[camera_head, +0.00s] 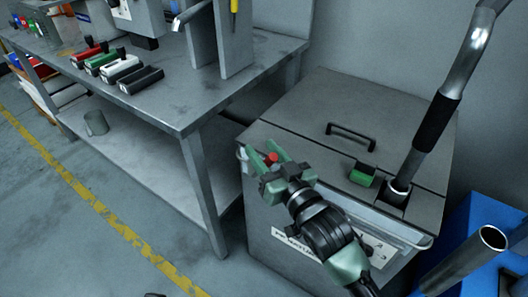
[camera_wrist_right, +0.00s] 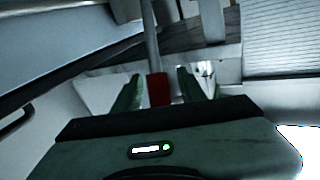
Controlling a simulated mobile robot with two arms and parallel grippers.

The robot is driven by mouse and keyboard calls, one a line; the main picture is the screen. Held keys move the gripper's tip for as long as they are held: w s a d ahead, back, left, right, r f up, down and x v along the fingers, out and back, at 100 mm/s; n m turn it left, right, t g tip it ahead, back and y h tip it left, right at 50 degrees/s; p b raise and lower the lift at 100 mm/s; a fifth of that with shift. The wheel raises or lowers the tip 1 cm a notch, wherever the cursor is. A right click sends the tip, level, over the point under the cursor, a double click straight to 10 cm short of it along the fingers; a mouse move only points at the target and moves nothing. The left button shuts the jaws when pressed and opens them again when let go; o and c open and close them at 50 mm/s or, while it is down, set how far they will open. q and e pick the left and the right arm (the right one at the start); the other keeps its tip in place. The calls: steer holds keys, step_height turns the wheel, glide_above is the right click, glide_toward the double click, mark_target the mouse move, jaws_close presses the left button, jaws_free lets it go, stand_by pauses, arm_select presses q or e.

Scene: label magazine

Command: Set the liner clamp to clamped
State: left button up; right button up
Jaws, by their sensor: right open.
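A grey bin (camera_head: 330,105) with a lidded top stands right of the workbench. A pale liner edge or rail (camera_head: 395,230) runs along its front. A small red piece (camera_head: 271,158), which looks like the handle of the liner clamp, is at the bin's front left corner. My right gripper (camera_head: 260,149) is open, with its two green fingers on either side of the red piece. In the right wrist view the red piece (camera_wrist_right: 158,88) shows between the fingers, with visible gaps on both sides. My left gripper is not in view.
A black handle (camera_head: 351,136), a green block (camera_head: 362,175) and a bent metal lever with a black grip (camera_head: 436,122) are on the bin's top. The workbench (camera_head: 190,115) carries several coloured tools. A blue crate (camera_head: 470,240) stands at the right.

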jaws_close()
stand_by(1.4)
